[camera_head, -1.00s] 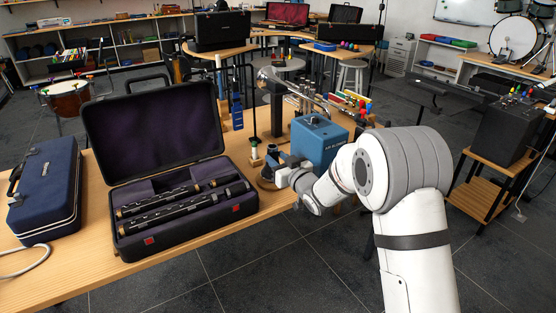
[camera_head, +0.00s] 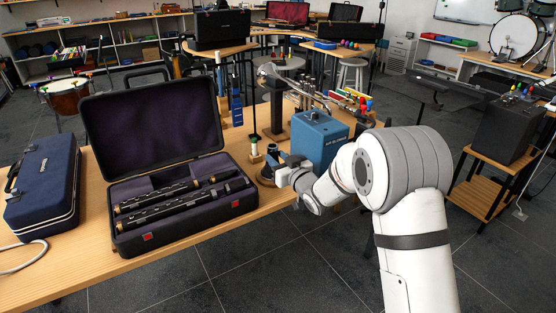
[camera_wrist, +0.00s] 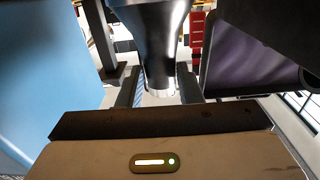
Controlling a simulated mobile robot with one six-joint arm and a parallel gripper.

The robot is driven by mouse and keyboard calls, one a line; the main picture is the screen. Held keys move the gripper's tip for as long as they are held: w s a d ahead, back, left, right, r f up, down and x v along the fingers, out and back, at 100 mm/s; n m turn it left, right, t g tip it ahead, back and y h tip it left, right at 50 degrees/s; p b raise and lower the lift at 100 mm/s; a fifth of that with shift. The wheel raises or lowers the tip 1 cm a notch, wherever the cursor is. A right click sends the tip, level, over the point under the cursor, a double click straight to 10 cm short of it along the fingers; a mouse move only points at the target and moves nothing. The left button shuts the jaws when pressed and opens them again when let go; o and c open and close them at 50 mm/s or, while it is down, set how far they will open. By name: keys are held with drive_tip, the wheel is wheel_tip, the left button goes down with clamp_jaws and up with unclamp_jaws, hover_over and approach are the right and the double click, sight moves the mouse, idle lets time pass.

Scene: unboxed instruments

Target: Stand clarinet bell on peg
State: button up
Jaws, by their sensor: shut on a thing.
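The black clarinet bell (camera_wrist: 154,35) fills the upper middle of the wrist view, with its wide flare toward the picture's top and a silvery ring at its narrow end. My gripper (camera_wrist: 159,88) is shut on the narrow part, one finger on each side. In the head view, my gripper (camera_head: 278,173) is at the table's right front edge, beside the blue box. The bell (camera_head: 270,163) shows there as a small dark shape above a round, dark base or rim (camera_head: 266,182). I cannot make out a peg under the bell, nor tell whether the bell touches anything.
The blue box (camera_head: 320,139) stands close to the right of my gripper. The open case (camera_head: 180,225) with black instrument parts lies to the left. A small white-and-green item (camera_head: 254,147) and a dark stand (camera_head: 274,112) stand behind. A closed blue case (camera_head: 42,188) is far left.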

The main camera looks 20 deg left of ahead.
drive_tip(key=shift+f, duration=0.1)
drive_tip(key=o, duration=1.2)
drive_tip(key=shift+c, duration=0.2)
drive_tip(key=shift+d, duration=0.1)
drive_tip(key=shift+c, duration=0.2)
drive_tip(key=shift+b+v, duration=1.25)
drive_tip(key=shift+v, duration=1.7)
